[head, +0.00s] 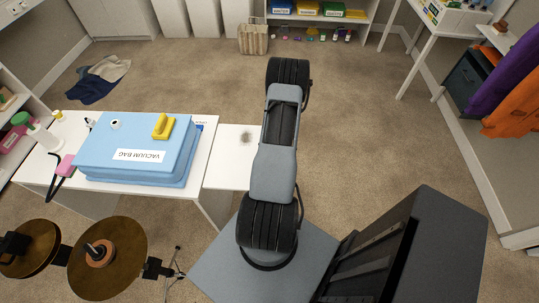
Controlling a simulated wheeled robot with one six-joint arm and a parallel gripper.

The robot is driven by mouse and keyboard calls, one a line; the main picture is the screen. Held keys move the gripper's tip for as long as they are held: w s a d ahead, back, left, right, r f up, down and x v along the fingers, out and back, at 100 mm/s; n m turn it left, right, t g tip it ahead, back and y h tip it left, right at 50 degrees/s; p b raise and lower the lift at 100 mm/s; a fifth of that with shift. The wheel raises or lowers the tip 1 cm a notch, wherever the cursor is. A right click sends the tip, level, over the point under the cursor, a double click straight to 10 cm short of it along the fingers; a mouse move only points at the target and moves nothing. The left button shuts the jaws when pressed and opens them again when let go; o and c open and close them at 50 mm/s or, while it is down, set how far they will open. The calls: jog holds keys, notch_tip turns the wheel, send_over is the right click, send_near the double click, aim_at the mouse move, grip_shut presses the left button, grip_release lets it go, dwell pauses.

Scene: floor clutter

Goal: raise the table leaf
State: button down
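The white table (49,167) stands at the left. Its white leaf (231,170) borders the table's right edge, with a small dark smudge near its far side. The leaf looks roughly in line with the tabletop, but I cannot tell its exact tilt. My arm passes over or beside the leaf's right end and hides what lies behind it. My gripper does not show; the arm's far end is a rounded dark joint. I see no contact between arm and leaf.
Brown discs (108,258) stand at the lower left. A wicker basket (253,39) and dark cloth (90,87) lie farther back. The carpet between is largely clear.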

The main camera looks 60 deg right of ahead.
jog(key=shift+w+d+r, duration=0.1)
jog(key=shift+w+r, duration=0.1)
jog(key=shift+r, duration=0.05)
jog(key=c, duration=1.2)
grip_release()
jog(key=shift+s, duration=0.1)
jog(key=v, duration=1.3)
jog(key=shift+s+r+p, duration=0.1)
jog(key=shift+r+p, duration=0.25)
